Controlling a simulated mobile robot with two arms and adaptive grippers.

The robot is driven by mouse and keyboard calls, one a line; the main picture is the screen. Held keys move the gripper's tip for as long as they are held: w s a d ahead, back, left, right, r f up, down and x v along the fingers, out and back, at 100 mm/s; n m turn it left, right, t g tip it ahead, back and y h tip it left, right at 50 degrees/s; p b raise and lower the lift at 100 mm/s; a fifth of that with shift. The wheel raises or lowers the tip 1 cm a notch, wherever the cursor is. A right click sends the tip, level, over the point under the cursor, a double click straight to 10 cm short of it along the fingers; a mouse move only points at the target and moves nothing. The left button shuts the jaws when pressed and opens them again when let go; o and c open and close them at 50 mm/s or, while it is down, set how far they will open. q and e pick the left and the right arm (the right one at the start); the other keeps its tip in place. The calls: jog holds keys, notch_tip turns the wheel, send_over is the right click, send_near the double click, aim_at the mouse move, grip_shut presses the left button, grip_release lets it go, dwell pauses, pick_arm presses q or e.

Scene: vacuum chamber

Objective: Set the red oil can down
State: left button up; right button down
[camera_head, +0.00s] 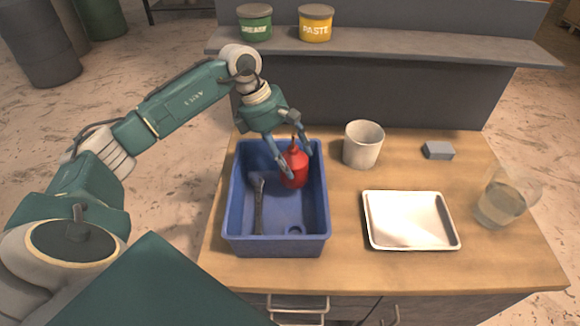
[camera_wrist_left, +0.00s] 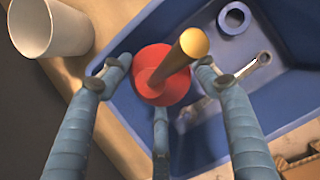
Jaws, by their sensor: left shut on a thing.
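The red oil can (camera_head: 294,168) is in the blue bin (camera_head: 276,246), at its back right. I cannot tell whether its base touches the bin floor. In the left wrist view the can (camera_wrist_left: 162,88) shows from above, with its brass-coloured spout (camera_wrist_left: 185,52) pointing up toward the camera. My left gripper (camera_head: 298,163) reaches down from above and is shut on the can, with its fingers around the red body; the fingers (camera_wrist_left: 160,82) also show in the left wrist view. My right gripper is not in view.
A wrench (camera_head: 258,206) and a ring (camera_head: 295,230) lie in the bin. To the right on the wooden bench are a white cup (camera_head: 363,144), a white tray (camera_head: 370,222), a grey block (camera_head: 438,150) and a glass beaker (camera_head: 503,204). Grease (camera_head: 254,22) and paste (camera_head: 315,23) tins stand on the shelf.

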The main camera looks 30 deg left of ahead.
pick_arm(q)
jog(key=shift+f, duration=0.55)
notch_tip(320, 180, down, 3)
jog(key=shift+f+p, duration=0.2)
jog(key=shift+p, duration=0.35)
jog(key=shift+f, duration=0.3)
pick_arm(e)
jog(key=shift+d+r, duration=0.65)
pick_arm(q)
jog(key=shift+f, duration=0.1)
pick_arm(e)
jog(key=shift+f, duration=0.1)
pick_arm(q)
jog(key=o, duration=1.3)
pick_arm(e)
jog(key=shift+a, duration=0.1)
